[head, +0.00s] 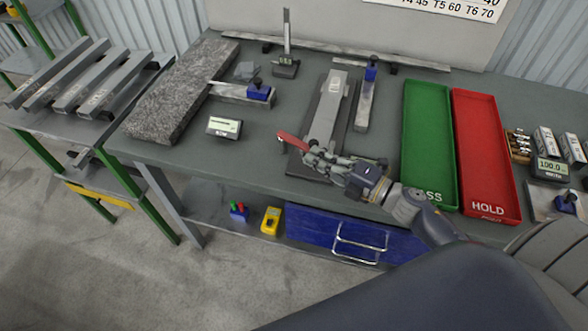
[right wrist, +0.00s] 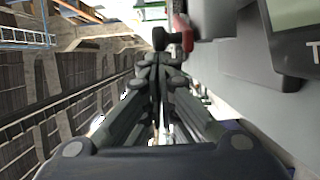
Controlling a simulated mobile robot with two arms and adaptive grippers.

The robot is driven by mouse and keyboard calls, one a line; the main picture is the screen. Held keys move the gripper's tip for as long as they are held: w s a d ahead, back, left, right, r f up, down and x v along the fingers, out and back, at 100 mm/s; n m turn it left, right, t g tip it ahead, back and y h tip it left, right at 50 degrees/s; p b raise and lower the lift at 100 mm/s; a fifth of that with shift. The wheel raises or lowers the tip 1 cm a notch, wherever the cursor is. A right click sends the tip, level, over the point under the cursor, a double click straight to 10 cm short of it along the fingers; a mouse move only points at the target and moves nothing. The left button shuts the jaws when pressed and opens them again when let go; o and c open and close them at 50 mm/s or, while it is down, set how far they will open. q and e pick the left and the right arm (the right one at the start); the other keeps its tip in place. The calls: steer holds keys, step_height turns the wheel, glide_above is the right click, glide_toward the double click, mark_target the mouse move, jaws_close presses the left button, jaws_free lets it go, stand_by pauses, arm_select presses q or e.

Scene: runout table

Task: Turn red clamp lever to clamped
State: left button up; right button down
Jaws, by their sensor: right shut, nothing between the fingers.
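The red clamp lever (head: 292,141) sticks out to the left from the front of a grey fixture (head: 326,118) on the table, in the head view. It also shows in the right wrist view (right wrist: 182,33), just beyond my fingertips, with a dark round knob (right wrist: 160,38) beside it. My right gripper (head: 308,153) is shut and empty. Its fingertips are close to the lever on its right side. I cannot tell whether they touch it. In the right wrist view the closed fingers (right wrist: 158,65) point towards the lever. My left gripper is not in view.
A granite bar (head: 180,92) lies further left. A green tray (head: 428,140) and a red tray (head: 486,150) lie to the right of the fixture. The table front between display and lever is clear.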

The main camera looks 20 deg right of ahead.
steer(key=d+n+g+y+b, duration=0.1)
steer(key=w+d+n+g+y+b, duration=0.1)
steer(key=shift+d+f+y, duration=0.15)
steer(key=shift+f+y, duration=0.05)
steer(key=shift+y, duration=0.1)
steer(key=shift+w+d+r+b, duration=0.15)
steer(key=shift+w+d+b, duration=0.3)
steer(key=shift+d, duration=0.15)
